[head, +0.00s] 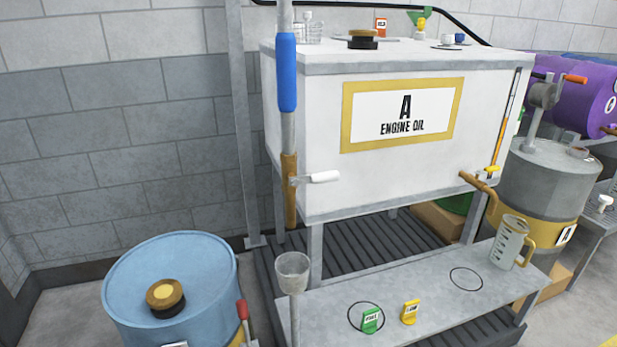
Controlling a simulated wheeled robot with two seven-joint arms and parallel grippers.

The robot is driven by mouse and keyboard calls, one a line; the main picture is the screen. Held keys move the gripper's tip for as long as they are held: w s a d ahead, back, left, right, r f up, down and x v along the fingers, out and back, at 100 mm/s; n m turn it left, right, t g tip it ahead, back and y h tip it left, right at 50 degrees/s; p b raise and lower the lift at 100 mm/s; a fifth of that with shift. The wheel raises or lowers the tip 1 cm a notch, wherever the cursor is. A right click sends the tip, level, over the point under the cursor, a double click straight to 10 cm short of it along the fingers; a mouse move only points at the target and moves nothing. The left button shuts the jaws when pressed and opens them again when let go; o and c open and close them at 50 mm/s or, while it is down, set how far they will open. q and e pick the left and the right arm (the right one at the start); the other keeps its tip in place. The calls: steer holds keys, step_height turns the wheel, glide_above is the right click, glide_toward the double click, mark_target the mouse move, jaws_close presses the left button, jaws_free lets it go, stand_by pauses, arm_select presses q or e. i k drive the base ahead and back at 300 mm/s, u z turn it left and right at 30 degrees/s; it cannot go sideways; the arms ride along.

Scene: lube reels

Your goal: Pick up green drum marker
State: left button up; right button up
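The green marker (370,320) stands on the light grey shelf below the engine oil tank, at the front of the head view. It is a small tag with a white label, too small to read, and it sits at the right side of a drawn black circle. A similar yellow marker (410,312) stands just to its right, apart from it. Neither of my grippers shows in the head view.
The white tank (300,140) marked "A ENGINE OIL" overhangs the shelf (440,290). A clear jug (508,242) stands at the shelf's right. A funnel-topped pole (292,272) rises left of the markers. A blue drum (215,265) stands at left, a grey drum (550,180) at right.

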mark_target(368, 325)
steer(key=z, duration=2)
steer(key=i, duration=1.95)
steer(key=u, duration=3.6)
